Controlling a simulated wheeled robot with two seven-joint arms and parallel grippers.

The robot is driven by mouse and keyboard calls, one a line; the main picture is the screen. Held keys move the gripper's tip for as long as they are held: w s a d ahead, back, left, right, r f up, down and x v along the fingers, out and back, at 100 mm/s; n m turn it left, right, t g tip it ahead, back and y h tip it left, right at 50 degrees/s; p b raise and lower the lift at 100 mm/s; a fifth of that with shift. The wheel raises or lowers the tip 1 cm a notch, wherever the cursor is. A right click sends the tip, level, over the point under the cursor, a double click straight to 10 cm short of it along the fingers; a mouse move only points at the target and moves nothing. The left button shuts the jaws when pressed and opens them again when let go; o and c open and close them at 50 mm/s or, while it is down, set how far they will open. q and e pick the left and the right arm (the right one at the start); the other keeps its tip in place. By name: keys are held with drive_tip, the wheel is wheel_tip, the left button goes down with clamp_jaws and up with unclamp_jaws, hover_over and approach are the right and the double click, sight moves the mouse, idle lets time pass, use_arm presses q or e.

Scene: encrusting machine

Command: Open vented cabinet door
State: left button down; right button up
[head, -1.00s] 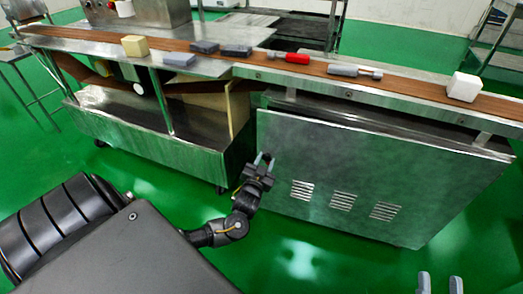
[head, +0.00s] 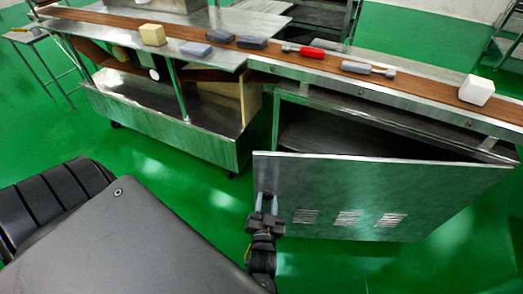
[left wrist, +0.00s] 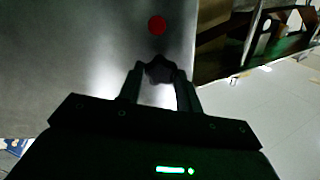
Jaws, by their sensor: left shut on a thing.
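The vented cabinet door (head: 420,190) is a brushed metal panel with three louvred vents (head: 348,218) low on it. It stands open at an angle, its left side swung out from the cabinet frame (head: 276,115). The dark cabinet interior (head: 330,130) shows above and behind it. My left gripper (head: 267,203) is at the door's left side, shut on a dark knob. In the left wrist view the fingers (left wrist: 160,88) close around this knob (left wrist: 159,70), and the door face (left wrist: 80,60) fills the left side. My right gripper is not in view.
A conveyor belt (head: 410,85) runs above the cabinet, carrying a white block (head: 476,90), a red-handled tool (head: 304,50) and a grey roller-like piece (head: 368,69). A metal bench (head: 165,115) stands to the left. Green floor (head: 190,180) is clear before the door.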

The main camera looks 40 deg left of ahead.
use_arm(q)
drive_tip(key=shift+s+d, duration=0.15)
drive_tip(key=shift+d, duration=0.2)
drive_tip(key=c, duration=1)
unclamp_jaws()
drive_tip(key=shift+o, duration=0.2)
drive_tip(key=shift+a, duration=0.15)
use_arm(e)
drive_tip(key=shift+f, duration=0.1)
use_arm(q)
drive_tip(key=shift+s, duration=0.1)
drive_tip(key=v, duration=0.7)
drive_tip(key=shift+p, duration=0.3)
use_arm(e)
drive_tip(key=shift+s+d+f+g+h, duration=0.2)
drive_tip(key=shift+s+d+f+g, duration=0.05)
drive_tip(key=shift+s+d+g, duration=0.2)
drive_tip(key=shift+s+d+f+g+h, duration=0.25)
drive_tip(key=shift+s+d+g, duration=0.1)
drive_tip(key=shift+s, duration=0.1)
use_arm(q)
drive_tip(key=shift+s, duration=0.15)
